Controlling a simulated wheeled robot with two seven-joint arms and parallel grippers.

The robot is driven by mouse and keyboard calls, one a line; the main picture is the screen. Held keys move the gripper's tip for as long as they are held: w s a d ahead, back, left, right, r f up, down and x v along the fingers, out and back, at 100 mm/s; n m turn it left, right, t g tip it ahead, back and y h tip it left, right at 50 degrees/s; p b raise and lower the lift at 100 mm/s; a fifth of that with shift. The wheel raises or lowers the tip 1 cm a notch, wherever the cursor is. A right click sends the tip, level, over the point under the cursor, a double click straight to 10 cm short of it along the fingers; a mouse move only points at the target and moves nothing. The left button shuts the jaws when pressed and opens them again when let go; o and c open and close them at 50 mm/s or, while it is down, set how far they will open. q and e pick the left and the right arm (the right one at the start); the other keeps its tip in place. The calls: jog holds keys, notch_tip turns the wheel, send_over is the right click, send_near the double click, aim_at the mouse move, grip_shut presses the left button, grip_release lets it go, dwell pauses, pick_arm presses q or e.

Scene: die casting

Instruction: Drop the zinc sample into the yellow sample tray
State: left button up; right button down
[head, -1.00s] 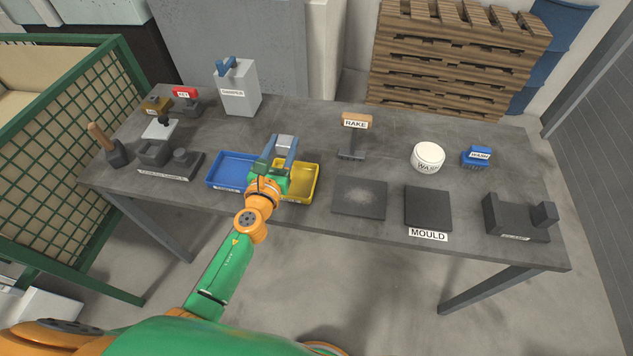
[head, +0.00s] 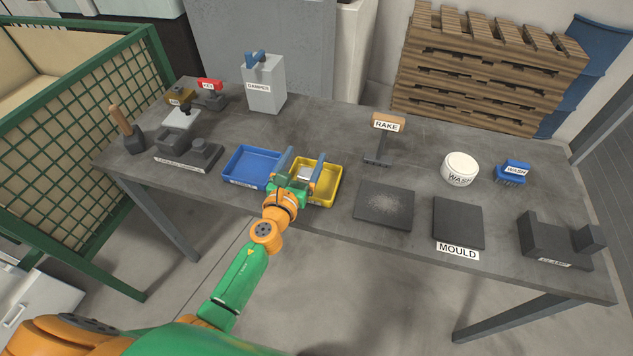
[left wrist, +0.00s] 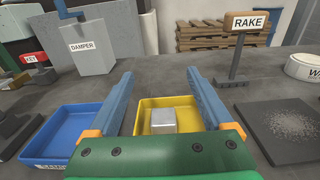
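The zinc sample, a small silver block (left wrist: 163,121), sits inside the yellow sample tray (left wrist: 184,101), towards its near side. In the head view the sample (head: 304,173) shows between my left gripper's fingers, within the yellow tray (head: 334,190). My left gripper (head: 302,161) is open, its two blue-grey fingers spread wide over the tray. In the left wrist view the fingers of the gripper (left wrist: 159,79) stand apart on either side of the sample, with gaps to it. The gripper's palm hides the tray's near edge. My right gripper is not in view.
A blue tray (head: 231,176) stands directly left of the yellow one. A dark plate (head: 385,219) and the mould (head: 458,219) lie to the right. The rake (head: 380,151) and damper box (head: 265,94) stand farther back. The table centre behind the trays is clear.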

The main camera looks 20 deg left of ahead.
pick_arm(q)
jog(key=s, duration=0.7)
jog(key=shift+r, duration=0.2)
jog(key=shift+a, duration=0.1)
